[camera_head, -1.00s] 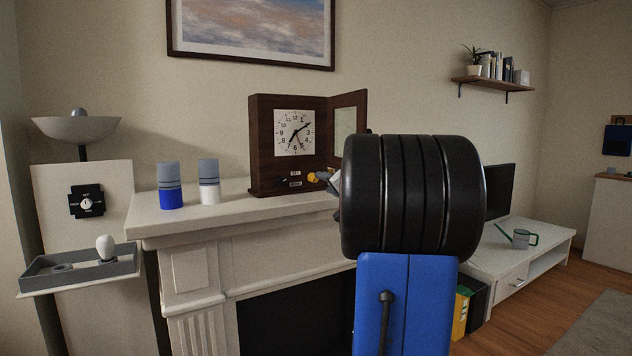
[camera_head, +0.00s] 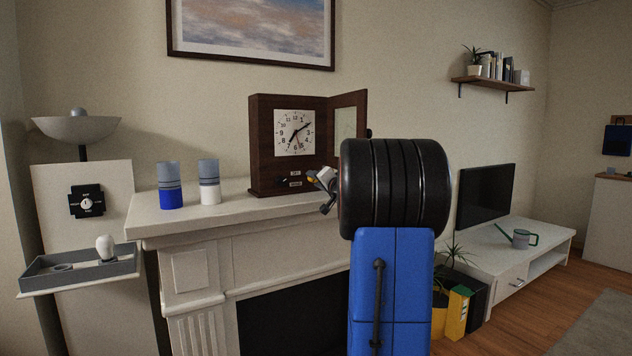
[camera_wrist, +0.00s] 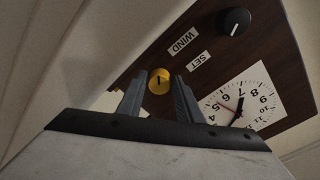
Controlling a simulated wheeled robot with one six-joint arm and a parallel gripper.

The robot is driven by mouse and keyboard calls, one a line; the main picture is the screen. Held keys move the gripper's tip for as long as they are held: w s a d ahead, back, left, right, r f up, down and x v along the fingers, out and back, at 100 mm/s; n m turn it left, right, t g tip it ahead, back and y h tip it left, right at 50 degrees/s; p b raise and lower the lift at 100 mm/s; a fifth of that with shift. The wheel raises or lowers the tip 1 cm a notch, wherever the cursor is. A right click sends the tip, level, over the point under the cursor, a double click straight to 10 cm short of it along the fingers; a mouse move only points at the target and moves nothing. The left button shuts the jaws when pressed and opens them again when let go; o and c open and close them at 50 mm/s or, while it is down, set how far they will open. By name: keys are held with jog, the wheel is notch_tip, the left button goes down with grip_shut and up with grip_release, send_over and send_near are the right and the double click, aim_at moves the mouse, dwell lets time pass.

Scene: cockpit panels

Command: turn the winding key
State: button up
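The dark wooden clock (camera_head: 262,150) stands on the mantel with its door open to the right. Low on its front are a black knob (camera_head: 282,182) and labels "SET" and "WIND". In the wrist view, upside down, a yellow knob (camera_wrist: 160,84) and a black knob with a white mark (camera_wrist: 235,22) flank the labels; I cannot tell which label belongs to which. My gripper (camera_head: 326,188) is at the clock's lower right front, partly hidden by my arm. In the wrist view its fingers (camera_wrist: 159,92) are open, spread either side of the yellow knob, contact unclear.
The open clock door (camera_head: 347,115) is close above my gripper. A lamp bowl and grey tray (camera_head: 85,268) are at the left. A TV stand (camera_head: 530,255) is at the right.

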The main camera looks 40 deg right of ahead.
jog(key=c, duration=0.6)
jog(key=shift+m, duration=0.3)
jog(key=shift+m, duration=0.5)
jog(key=o, duration=1.1)
jog(key=shift+s, duration=0.1)
